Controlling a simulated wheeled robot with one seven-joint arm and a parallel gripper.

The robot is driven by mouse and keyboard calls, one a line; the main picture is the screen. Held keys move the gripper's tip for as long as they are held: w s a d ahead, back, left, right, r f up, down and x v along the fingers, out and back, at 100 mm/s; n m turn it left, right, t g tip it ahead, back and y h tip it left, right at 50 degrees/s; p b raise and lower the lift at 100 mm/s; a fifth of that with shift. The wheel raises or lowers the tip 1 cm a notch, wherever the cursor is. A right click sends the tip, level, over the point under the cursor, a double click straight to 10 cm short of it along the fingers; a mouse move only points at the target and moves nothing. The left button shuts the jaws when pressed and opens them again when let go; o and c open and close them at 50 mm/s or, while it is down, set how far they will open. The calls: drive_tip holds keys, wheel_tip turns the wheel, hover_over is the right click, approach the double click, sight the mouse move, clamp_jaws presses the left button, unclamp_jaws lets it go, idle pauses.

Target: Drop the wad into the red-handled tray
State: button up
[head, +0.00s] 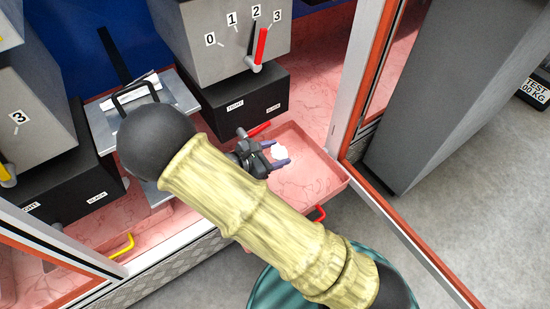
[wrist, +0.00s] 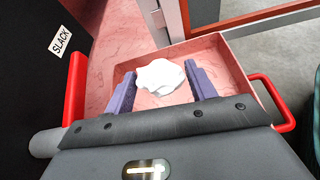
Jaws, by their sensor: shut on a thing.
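The wad (head: 279,152) is a small white crumpled lump. My gripper (head: 274,155) has its two purple fingers shut on it, one on each side. In the wrist view the wad (wrist: 160,76) sits between the fingertips. The red-handled tray (head: 325,178) is a pink open tray below a black box, with a red handle (head: 318,213) at its front. The gripper and wad are over this tray's inside; in the wrist view the tray's rim (wrist: 236,68) surrounds them. How high the wad is above the tray floor is hard to tell.
A grey box with dial numbers and a red lever (head: 261,47) stands behind the tray on a black box (head: 240,102). Another red lever (wrist: 75,90) is close left of my gripper. A white post (head: 350,75) rises at right. A yellow handle (head: 122,247) is at lower left.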

idle(0.3)
wheel_tip(320, 180, down, 6)
drive_tip(key=b, duration=0.6)
drive_tip(key=o, duration=1)
drive_tip(key=shift+o, duration=0.2)
drive_tip(key=shift+r, duration=0.1)
drive_tip(key=p+v, duration=0.8)
drive_tip(key=v, duration=0.9)
